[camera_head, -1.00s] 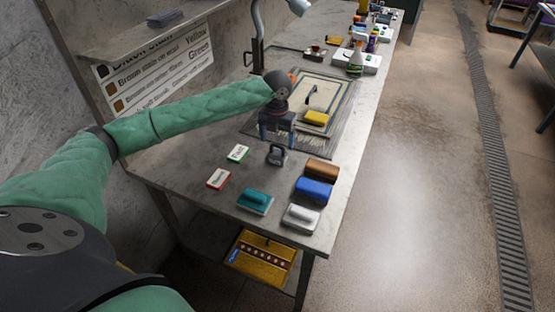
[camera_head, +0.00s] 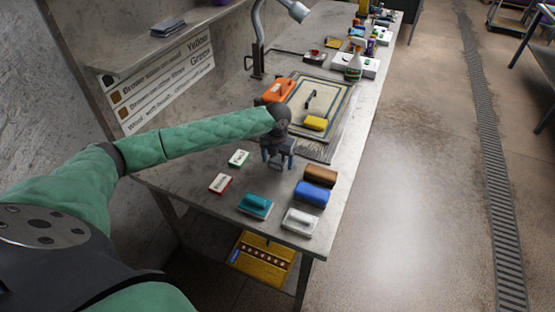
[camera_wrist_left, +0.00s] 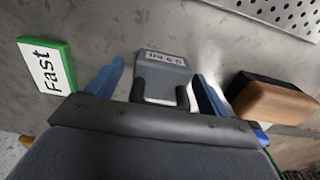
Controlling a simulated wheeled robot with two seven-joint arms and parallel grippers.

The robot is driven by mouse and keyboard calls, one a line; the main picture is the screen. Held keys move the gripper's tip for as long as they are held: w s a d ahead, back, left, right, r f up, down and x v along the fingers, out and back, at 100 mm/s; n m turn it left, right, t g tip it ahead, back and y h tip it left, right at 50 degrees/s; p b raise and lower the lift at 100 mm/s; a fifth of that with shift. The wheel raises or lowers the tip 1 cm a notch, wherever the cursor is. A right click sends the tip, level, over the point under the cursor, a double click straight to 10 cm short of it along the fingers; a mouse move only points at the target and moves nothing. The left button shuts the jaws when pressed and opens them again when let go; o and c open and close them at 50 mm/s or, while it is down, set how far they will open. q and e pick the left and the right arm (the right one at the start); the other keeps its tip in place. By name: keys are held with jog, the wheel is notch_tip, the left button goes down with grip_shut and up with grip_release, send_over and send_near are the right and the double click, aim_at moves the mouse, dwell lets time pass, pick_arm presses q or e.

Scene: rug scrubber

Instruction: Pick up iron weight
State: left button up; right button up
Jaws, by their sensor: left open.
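The iron weight (camera_wrist_left: 163,72) is a dark grey block with a handle and a small printed label. In the left wrist view it lies between the two blue fingers of my left gripper (camera_wrist_left: 158,85). In the head view my left gripper (camera_head: 278,158) is open above the table, over the weight, which it mostly hides. I cannot tell whether the fingers touch the weight. My right gripper does not show.
A brown-topped brush (camera_head: 320,176), a blue brush (camera_head: 312,193), a white brush (camera_head: 300,221) and a teal brush (camera_head: 255,206) are nearby. A green-edged card (camera_head: 238,158) and red-edged card (camera_head: 220,183) lie left. A rug with a yellow sponge (camera_head: 315,123) is behind.

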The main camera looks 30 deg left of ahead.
pick_arm(q)
jog(key=shift+c, duration=0.4)
jog(key=c, duration=1.4)
grip_shut()
jog(key=shift+r, duration=0.2)
